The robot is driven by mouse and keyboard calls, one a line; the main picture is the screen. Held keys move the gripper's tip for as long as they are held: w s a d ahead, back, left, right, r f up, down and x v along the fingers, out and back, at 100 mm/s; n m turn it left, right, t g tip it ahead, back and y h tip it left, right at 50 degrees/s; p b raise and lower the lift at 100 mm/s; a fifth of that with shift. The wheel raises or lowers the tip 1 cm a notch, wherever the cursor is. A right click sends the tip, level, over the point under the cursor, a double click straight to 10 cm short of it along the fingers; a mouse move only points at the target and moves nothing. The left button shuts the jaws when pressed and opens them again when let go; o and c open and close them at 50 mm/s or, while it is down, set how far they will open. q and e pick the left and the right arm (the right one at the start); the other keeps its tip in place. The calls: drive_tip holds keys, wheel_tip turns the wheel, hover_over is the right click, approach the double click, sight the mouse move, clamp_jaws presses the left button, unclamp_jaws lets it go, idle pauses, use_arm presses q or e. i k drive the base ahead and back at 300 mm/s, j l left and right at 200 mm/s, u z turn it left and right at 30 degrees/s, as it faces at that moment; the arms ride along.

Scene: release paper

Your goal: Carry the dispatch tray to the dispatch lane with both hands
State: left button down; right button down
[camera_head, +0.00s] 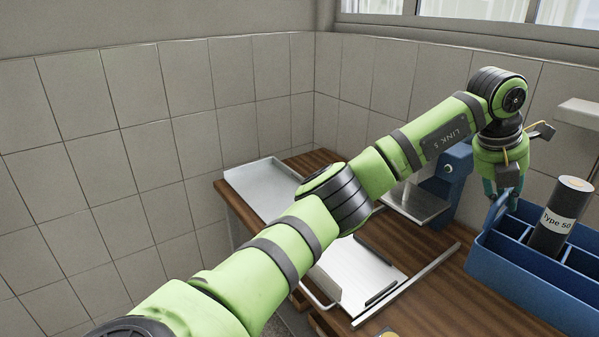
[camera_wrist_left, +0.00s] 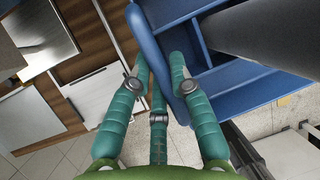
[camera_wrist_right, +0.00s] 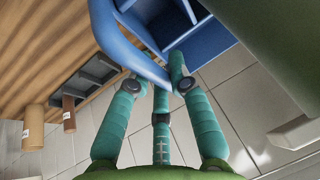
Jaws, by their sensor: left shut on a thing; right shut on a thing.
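The dispatch tray (camera_head: 520,285) is a blue box with compartments at the right of the head view. A dark cylinder labelled "Type 50" (camera_head: 553,222) stands in one compartment. My left gripper (camera_head: 507,192) is shut on the tray's left handle; in the left wrist view the blue handle (camera_wrist_left: 150,50) passes between the fingers (camera_wrist_left: 162,72). My right gripper is outside the head view. In the right wrist view its fingers (camera_wrist_right: 158,80) are shut on another blue handle (camera_wrist_right: 125,50). A large olive-green object (camera_wrist_right: 275,40) rises beside that handle. I cannot tell whether the tray touches the table.
The wooden table (camera_head: 425,290) carries a pale flat tray (camera_head: 265,185), a blue device with a metal plate (camera_head: 455,180) and a white board with rails (camera_head: 350,270). Tiled walls close the back and left. Brown cylinders (camera_wrist_right: 68,112) show in the right wrist view.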

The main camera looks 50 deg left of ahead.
sight(278, 195)
drive_tip(key=j, duration=1.2)
drive_tip(key=k+j, duration=0.15)
drive_tip(key=j, duration=1.1)
drive_tip(key=i+j, duration=0.1)
drive_tip(key=j, duration=1)
drive_tip(key=j+z, duration=0.1)
drive_tip(key=j, duration=1)
drive_tip(key=i, duration=0.05)
